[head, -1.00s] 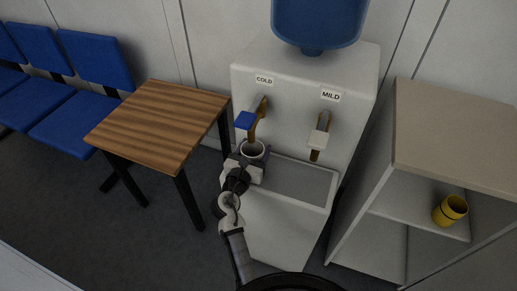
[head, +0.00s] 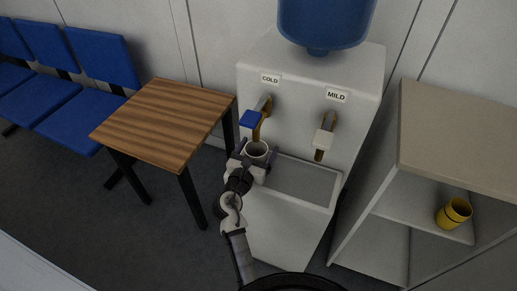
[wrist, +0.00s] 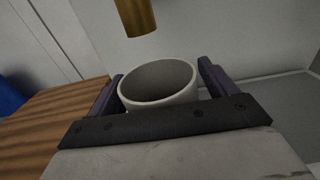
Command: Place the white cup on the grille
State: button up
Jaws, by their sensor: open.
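The white cup (head: 257,149) is upright under the cold tap with the blue lever (head: 251,118). My gripper (head: 254,158) is open around the cup. In the wrist view the cup (wrist: 160,84) sits between the two fingers of my gripper (wrist: 158,85), with its open rim up and its base hidden. The brass spout (wrist: 134,15) is above it. The grille (head: 297,180) is the recessed grey tray at the front of the dispenser. The cup is at the left end of this tray; I cannot see whether its base touches it.
A wooden table (head: 165,120) stands close on the left of the dispenser (head: 290,215). The mild tap (head: 324,135) is to the right. A shelf unit (head: 470,150) on the right holds a yellow cup (head: 454,212). The right part of the tray is clear.

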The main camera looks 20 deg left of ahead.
jog(key=s+b, duration=0.1)
jog(key=s, duration=1)
jog(key=shift+s+a+b, duration=0.2)
jog(key=shift+s+b, duration=0.1)
jog(key=shift+b, duration=0.1)
